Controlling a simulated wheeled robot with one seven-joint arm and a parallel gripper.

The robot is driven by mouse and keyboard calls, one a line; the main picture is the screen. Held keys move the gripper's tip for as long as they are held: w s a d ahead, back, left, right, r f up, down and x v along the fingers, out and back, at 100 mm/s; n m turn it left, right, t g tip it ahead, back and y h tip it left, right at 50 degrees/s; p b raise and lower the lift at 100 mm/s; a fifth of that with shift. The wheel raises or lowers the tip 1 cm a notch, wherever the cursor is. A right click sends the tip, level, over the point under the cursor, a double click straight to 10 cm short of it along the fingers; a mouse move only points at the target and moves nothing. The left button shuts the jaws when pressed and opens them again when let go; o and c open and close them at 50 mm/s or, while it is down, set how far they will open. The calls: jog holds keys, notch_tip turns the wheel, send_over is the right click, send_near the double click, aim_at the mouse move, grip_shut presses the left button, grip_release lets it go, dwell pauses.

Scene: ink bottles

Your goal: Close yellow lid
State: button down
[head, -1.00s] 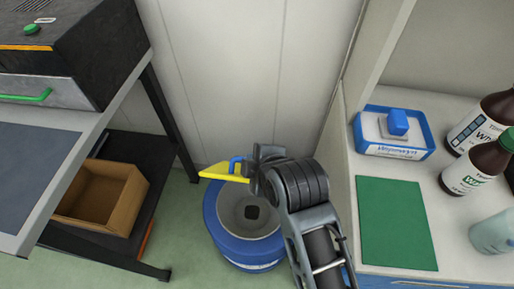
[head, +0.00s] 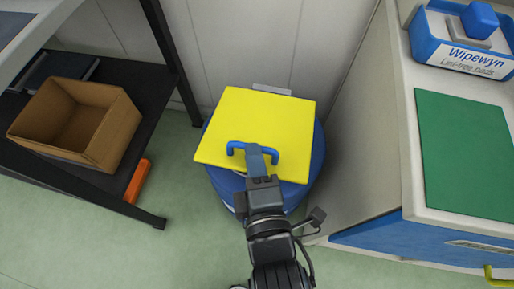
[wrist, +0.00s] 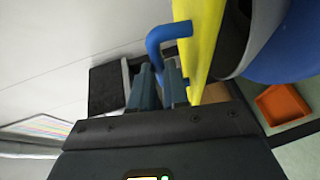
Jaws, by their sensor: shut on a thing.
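The yellow lid (head: 258,115) is a flat square panel over the round blue bin (head: 312,170) in the head view. A blue bar handle (head: 236,147) is on its near part. My gripper (head: 258,155) is shut on the handle from the near side. In the wrist view the lid (wrist: 205,45) shows edge-on, with the handle (wrist: 158,38) between the fingers of my gripper (wrist: 170,82). The bin (wrist: 283,50) and its grey inside (wrist: 232,40) show beside the lid, so the lid looks tilted up from the rim. The hinge side is at the wall.
A white cabinet with a green mat (head: 470,150) and a Wipewyn box (head: 465,45) stands close at the right. Green floor (head: 120,245) is clear in front.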

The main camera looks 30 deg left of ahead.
jog(key=shift+s+f+b, duration=0.15)
jog(key=shift+f+b, duration=0.2)
jog(key=shift+f, duration=0.3)
jog(key=shift+s+f+b, duration=0.15)
jog(key=shift+f+b, duration=0.2)
jog(key=shift+f, duration=0.25)
jog(key=shift+s+d+f+b, duration=0.1)
jog(key=shift+s+f+b, duration=0.1)
jog(key=shift+f+b, duration=0.6)
jog(key=shift+f, duration=0.3)
jog(key=c, duration=1.4)
grip_release()
jog(key=p+v, duration=0.1)
jog(key=v, duration=0.6)
jog(key=shift+s+d+p, duration=0.25)
jog(key=shift+s+p, duration=0.05)
jog(key=shift+p, duration=0.05)
jog(key=shift+r, duration=0.1)
